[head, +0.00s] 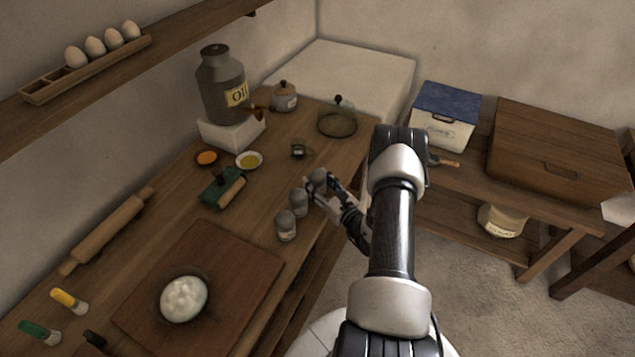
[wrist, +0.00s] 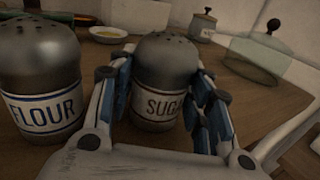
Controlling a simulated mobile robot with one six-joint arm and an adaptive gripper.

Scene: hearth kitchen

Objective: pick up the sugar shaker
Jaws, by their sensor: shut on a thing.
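The sugar shaker (wrist: 166,62) is a grey domed shaker with a holed top and a white label reading "SUGA", its end hidden by a finger. My gripper (wrist: 163,90) is shut on it, one finger on each side of its body. It stands upright, and I cannot tell whether its base touches the table. In the head view the sugar shaker (head: 318,177) is the farthest of three shakers, partly covered by my gripper (head: 321,188).
The flour shaker (wrist: 40,80) stands close on the left; it also shows in the head view (head: 298,202). A third shaker (head: 285,226) is nearer. The table's right edge is close.

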